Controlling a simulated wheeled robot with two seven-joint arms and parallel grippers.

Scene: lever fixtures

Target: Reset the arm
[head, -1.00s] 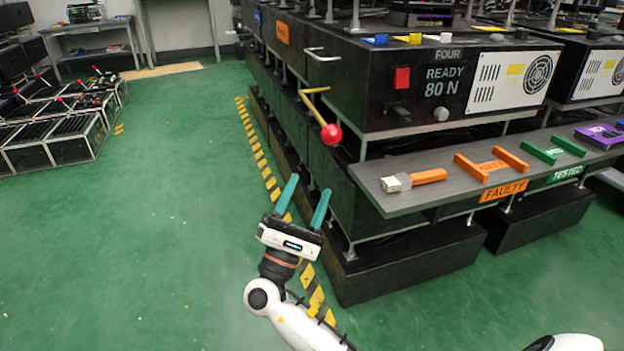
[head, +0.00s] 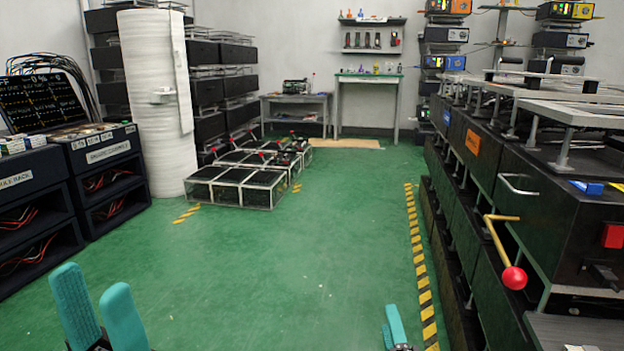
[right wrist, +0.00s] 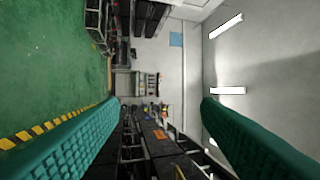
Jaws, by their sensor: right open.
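A brass lever arm with a red ball end (head: 514,277) sticks out from the side of the black machine (head: 560,230) at the right of the head view. Its rod runs up from the ball and bends right into the machine. My right gripper (right wrist: 160,102) is open and empty in the right wrist view. In the head view one teal finger of it shows at the bottom edge, left of the lever and apart from it. My left gripper (head: 91,278) is at the bottom left of the head view, its two teal fingers apart with nothing between them, far from the lever.
A row of black machines runs along the right, with a silver handle (head: 520,186) above the lever. Yellow-black floor tape (head: 420,265) runs beside it. Low framed crates (head: 235,185) and a white roll (head: 155,105) stand left. The green floor between is clear.

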